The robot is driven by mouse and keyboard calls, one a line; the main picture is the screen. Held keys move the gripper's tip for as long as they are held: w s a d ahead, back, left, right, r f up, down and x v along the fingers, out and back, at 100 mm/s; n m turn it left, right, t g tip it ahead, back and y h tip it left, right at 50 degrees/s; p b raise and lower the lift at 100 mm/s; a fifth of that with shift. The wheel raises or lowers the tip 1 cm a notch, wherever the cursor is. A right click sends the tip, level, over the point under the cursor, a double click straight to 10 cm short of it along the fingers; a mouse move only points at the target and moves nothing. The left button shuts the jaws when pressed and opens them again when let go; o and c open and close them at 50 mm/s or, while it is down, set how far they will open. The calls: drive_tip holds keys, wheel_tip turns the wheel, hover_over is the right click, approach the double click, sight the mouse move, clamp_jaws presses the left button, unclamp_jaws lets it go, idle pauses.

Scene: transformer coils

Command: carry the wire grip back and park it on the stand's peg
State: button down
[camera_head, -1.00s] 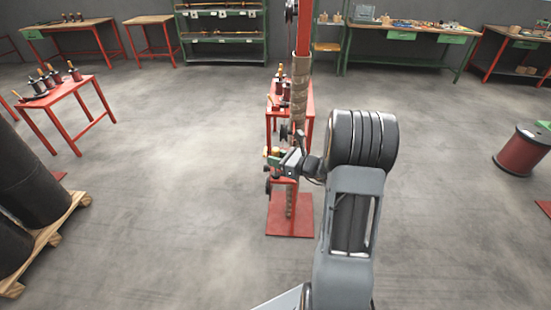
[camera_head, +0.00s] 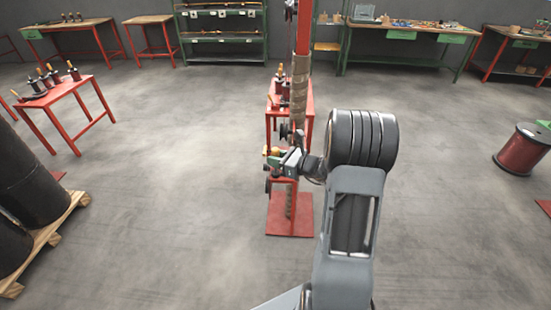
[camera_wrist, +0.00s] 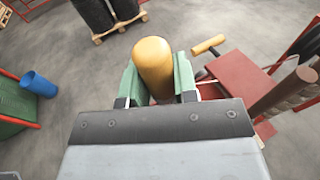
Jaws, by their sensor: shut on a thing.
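My gripper (camera_head: 284,160) is at the red stand (camera_head: 290,222), in front of its upright in the head view. In the wrist view my gripper (camera_wrist: 156,82) has its green jaws shut on the yellow handle of the wire grip (camera_wrist: 153,62). The rest of the grip is hidden behind the jaws and the mounting plate. The yellow end of the grip (camera_head: 274,152) shows small in the head view. I cannot make out the stand's peg, or whether the grip touches it.
A brown-wrapped upright (camera_head: 299,90) rises close by my gripper. In the wrist view, a red block (camera_wrist: 238,78) and a second yellow handle (camera_wrist: 208,44) lie to the right. A red table with bobbins (camera_head: 62,92) stands left. The floor between is clear.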

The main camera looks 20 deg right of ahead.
drive_tip(key=shift+f+b, duration=0.8)
drive_tip(key=shift+f, duration=0.25)
drive_tip(key=shift+f+b, duration=0.75)
drive_tip(key=shift+f, duration=0.1)
idle(0.3)
drive_tip(key=c, duration=0.8)
unclamp_jaws()
drive_tip(key=v, duration=1.3)
drive_tip(key=shift+s+d, duration=0.3)
drive_tip(key=shift+d, duration=0.05)
